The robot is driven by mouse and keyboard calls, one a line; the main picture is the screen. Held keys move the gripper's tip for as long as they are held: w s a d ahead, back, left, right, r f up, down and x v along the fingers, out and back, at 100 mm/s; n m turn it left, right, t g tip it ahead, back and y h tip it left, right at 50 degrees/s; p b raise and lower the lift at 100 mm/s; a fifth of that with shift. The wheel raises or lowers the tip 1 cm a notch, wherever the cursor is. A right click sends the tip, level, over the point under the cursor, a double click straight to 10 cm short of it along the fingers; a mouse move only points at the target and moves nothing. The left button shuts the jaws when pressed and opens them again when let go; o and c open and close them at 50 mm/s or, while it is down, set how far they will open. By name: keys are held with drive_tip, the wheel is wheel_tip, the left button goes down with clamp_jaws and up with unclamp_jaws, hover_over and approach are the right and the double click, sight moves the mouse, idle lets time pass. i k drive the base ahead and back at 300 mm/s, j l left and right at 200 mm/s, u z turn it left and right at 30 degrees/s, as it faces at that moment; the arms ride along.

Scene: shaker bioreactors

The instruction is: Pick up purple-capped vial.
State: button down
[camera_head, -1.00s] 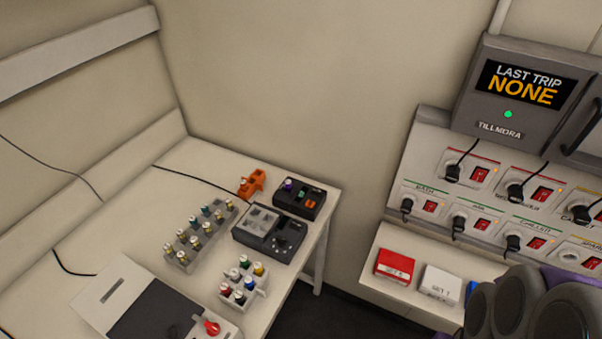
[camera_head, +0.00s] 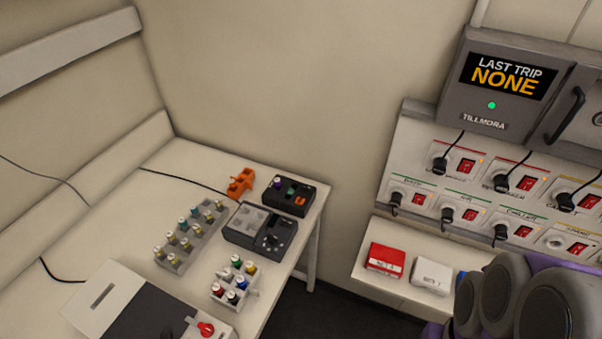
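A purple-capped vial (camera_head: 278,183) stands in the left part of a small black device (camera_head: 289,207) at the far right corner of the white bench (camera_head: 110,228). Its cap shows from above; its lower part is hidden in the device. A green spot and an orange piece show on the same device, to the right of the vial. My gripper is not in view. Grey rounded parts with purple at the lower right appear to be my arm.
Beside the device are an orange holder (camera_head: 241,183), a grey-and-black instrument (camera_head: 258,247), a long vial rack (camera_head: 173,262) and a small rack of capped vials (camera_head: 253,291). A switch panel (camera_head: 428,179) stands right, above a shelf with a red box (camera_head: 385,259).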

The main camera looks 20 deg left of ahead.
sight(277, 181)
drive_tip(key=i, duration=0.55)
drive_tip(key=i+u, duration=0.1)
drive_tip(key=u, duration=0.3)
drive_tip(key=i+u, duration=0.1)
drive_tip(key=u, duration=1.7)
drive_tip(key=l, duration=0.1)
